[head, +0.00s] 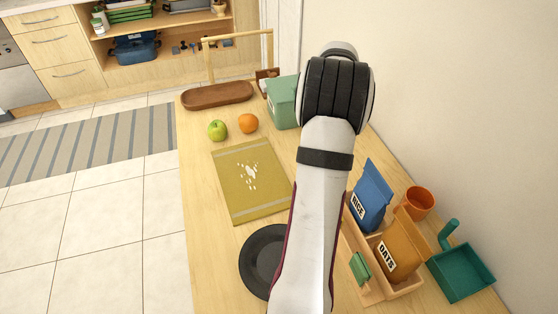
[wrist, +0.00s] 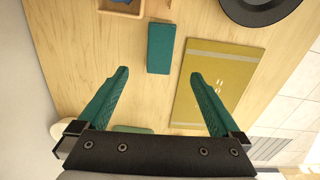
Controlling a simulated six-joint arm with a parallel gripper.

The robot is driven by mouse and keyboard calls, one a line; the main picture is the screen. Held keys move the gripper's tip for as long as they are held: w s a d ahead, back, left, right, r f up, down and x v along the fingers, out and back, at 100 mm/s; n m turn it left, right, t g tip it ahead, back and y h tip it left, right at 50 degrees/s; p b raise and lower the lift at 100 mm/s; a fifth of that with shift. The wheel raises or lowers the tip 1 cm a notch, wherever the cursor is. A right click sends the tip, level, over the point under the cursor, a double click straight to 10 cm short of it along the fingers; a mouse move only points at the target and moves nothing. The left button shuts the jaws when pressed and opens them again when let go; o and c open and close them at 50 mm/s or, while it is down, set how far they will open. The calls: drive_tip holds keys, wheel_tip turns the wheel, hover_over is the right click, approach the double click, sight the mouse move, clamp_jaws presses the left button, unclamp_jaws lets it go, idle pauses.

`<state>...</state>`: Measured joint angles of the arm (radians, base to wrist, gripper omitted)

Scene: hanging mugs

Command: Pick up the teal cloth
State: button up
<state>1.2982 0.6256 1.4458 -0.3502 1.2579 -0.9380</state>
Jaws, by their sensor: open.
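The teal cloth (wrist: 160,48) is a folded, flat rectangle on the wooden table in the wrist view. In the head view it is not visible; my arm covers that part of the table. My gripper (wrist: 158,73) has its teal fingers spread wide and empty. The fingertips appear on either side of the cloth's near end in the picture, but the gripper looks apart from it. In the head view the fingers are hidden behind my arm.
An olive mat (head: 239,195) and dark plate (head: 258,262) lie left of my arm. A wooden box holds a blue rice bag (head: 371,195) and an oats bag (head: 399,258). An orange mug (head: 420,201), teal dustpan (head: 465,275) and mint canister (head: 281,103) stand nearby.

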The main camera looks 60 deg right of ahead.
wheel_tip(320, 180, down, 15)
drive_tip(key=shift+s+a+r, duration=0.1)
drive_tip(key=shift+s+a, duration=0.05)
drive_tip(key=c, duration=1.3)
wheel_tip(320, 180, up, 10)
drive_tip(key=shift+r, duration=0.1)
drive_tip(key=o, duration=0.6)
drive_tip(key=c, duration=0.5)
